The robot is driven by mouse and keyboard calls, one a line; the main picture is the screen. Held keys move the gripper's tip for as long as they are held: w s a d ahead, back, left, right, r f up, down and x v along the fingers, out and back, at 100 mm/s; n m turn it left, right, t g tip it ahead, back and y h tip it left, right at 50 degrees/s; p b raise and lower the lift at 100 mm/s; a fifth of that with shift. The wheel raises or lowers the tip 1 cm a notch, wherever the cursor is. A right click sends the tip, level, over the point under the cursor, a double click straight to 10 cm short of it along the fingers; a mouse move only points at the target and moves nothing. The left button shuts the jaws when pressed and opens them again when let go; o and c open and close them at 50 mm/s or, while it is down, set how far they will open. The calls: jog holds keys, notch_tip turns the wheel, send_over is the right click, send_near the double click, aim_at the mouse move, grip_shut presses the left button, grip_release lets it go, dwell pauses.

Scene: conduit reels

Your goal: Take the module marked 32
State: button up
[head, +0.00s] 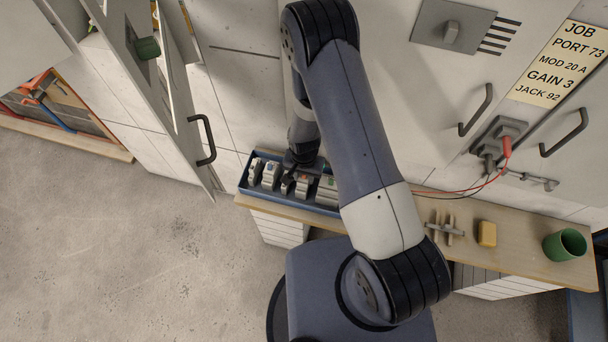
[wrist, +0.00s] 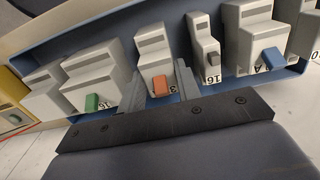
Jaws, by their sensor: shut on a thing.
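The module held is a light grey block with an orange button (wrist: 154,50), seen in the wrist view standing in a blue tray. A "3" shows on its label; the rest is hidden behind my finger. My gripper (wrist: 160,74) has one grey finger on each side of this module and is shut on it. In the head view my gripper (head: 301,163) is over the tray (head: 244,187), and the module (head: 303,184) is partly covered by my arm. I cannot tell whether it is lifted off the tray floor.
A narrow module marked 16 (wrist: 205,42) stands close on the right, then one with a blue button (wrist: 249,38). A green-button module (wrist: 92,78) is on the left. In the head view, an open cabinet door (head: 165,95) hangs left; a green cup (head: 565,245) and yellow block (head: 487,234) stand right.

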jog(key=shift+c, duration=1.2)
jog(key=shift+r+p, duration=0.5)
jog(key=shift+r, duration=0.6)
jog(key=shift+r+p, duration=1.3)
jog(key=shift+r, duration=1.6)
